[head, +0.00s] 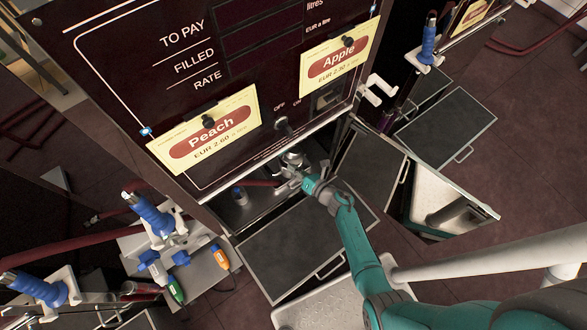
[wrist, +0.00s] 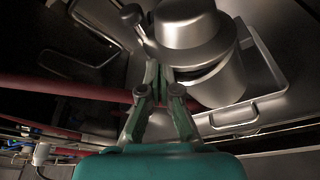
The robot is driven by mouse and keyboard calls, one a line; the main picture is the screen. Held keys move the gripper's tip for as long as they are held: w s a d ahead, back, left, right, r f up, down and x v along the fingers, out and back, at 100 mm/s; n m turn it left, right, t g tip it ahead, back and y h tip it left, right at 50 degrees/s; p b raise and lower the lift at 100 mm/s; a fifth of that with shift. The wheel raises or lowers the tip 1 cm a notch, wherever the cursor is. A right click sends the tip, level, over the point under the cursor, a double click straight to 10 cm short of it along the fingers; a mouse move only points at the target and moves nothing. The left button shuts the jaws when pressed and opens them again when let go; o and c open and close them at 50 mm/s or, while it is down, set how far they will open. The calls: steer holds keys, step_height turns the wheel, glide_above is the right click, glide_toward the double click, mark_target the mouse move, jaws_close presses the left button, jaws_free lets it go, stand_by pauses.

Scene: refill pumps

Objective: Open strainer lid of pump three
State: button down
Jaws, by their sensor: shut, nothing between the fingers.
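A metal strainer (wrist: 222,88) with a round body and a domed lid (wrist: 187,22) fills the upper middle of the wrist view. A dark gap shows between the lid's brim and the body. In the head view the strainer (head: 293,158) is small, low in the pump under the Peach and Apple cards. My gripper (wrist: 158,72) is shut and empty, its fingertips right beside the strainer's left side. Whether they touch it I cannot tell. In the head view my gripper (head: 303,181) reaches into the bay under the front panel. No pump number is legible.
A red hose (wrist: 75,88) runs left of the strainer. A metal tray (wrist: 267,80) with a handle lies behind it. A dark drop-down door (head: 290,250) hangs open below the bay. Blue nozzles (head: 152,215) stand at left.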

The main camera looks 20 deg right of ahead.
steer(key=shift+d+r+m, duration=0.15)
steer(key=shift+r+m, duration=0.15)
steer(key=shift+r, duration=0.05)
steer(key=shift+w+d+r+m+y, duration=0.2)
steer(key=shift+d+r+m+y, duration=0.3)
steer(key=shift+r+m, duration=0.3)
steer(key=shift+w+d+r+m+t+y, duration=0.15)
steer(key=shift+d+r+m+t+y, duration=0.1)
steer(key=shift+d+r+m, duration=0.55)
steer(key=shift+w+d+r+m+t+y, duration=0.2)
steer(key=shift+d+r+m, duration=0.3)
steer(key=shift+d+m, duration=0.6)
steer(key=shift+a, duration=0.2)
steer(key=shift+s+a, duration=0.1)
